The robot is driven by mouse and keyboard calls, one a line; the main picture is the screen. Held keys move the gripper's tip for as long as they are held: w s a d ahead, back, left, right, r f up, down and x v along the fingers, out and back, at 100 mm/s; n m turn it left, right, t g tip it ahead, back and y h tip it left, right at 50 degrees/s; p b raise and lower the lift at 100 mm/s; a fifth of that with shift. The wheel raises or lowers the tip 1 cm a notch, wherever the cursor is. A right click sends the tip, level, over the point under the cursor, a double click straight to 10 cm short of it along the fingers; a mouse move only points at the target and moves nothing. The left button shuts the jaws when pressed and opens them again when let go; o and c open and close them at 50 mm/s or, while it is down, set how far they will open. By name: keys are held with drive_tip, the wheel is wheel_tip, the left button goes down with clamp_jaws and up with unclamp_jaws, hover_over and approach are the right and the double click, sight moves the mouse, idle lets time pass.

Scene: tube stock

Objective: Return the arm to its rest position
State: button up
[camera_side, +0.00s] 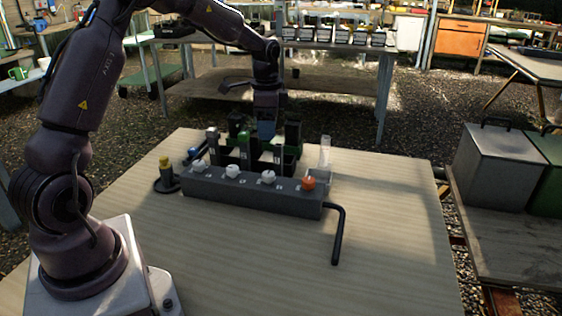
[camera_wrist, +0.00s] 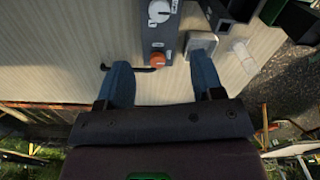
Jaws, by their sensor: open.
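My gripper (camera_side: 267,130) hangs over the far side of the wooden table (camera_side: 390,230), above and behind the grey rack. In the wrist view its two blue fingers (camera_wrist: 163,85) are spread wide with nothing between them. The orange cap also shows in the wrist view (camera_wrist: 157,59), beyond the fingertips. A clear tube (camera_side: 324,152) stands upright at the rack's right end. My arm reaches over from the left.
Dark green holders (camera_side: 292,133) stand close to my gripper behind the rack. A yellow-topped item on a black base (camera_side: 165,174) stands left of the rack. A bent black rod (camera_side: 340,235) lies at its right. The table's front and right are clear.

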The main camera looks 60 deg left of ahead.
drive_tip(key=s+d+r+n+t, duration=0.2)
drive_tip(key=s+d+r, duration=0.4)
drive_tip(key=s+d, duration=0.3)
drive_tip(key=s+d+r+n+t, duration=0.3)
drive_tip(key=s+d+r, duration=0.4)
drive_tip(key=s, duration=0.6)
drive_tip(key=d+n, duration=0.1)
drive_tip(key=d, duration=0.1)
drive_tip(key=shift+d+r+t, duration=0.3)
drive_tip(key=shift+d, duration=0.05)
